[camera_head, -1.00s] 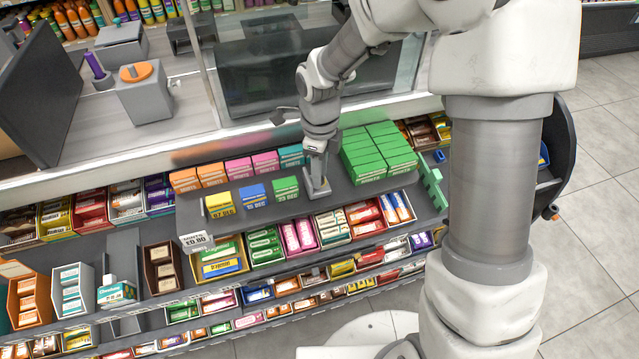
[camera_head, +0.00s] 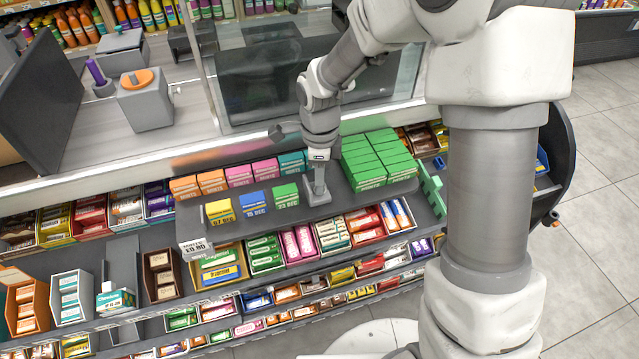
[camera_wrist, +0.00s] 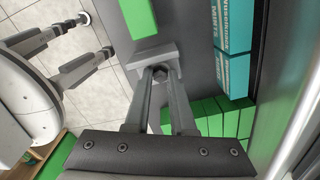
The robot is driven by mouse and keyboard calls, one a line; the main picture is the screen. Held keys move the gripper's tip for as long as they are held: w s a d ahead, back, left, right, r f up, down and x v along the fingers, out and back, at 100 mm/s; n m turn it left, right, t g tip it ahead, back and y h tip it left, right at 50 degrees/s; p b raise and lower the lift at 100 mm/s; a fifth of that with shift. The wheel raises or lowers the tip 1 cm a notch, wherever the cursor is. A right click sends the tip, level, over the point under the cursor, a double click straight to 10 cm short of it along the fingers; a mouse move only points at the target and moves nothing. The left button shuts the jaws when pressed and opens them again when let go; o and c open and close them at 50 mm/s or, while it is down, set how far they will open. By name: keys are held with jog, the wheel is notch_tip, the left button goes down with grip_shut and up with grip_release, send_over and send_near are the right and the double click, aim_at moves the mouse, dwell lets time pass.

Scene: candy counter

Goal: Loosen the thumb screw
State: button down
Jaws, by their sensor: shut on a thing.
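The thumb screw (camera_wrist: 160,73) is a small dark grey knob in the wrist view, set on a light grey block (camera_wrist: 135,60). The block also shows in the head view (camera_head: 316,199), standing on the dark grey upper shelf. My gripper (camera_wrist: 161,77) has its two fingers on either side of the knob and is shut on it. In the head view my gripper (camera_head: 318,186) points down at the block, and the screw is hidden there by the fingers.
A stack of green boxes (camera_head: 376,160) stands close on the right. A small green box (camera_head: 286,195) is close on the left, with blue and yellow ones beyond. Pink and teal boxes (camera_head: 265,169) line the back. A glass panel (camera_head: 300,60) rises behind.

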dwell(0.3)
jog(key=shift+n, duration=1.8)
jog(key=shift+n+p, duration=0.4)
jog(key=shift+n, duration=1.3)
jog(key=n, duration=0.3)
jog(key=shift+p, duration=0.35)
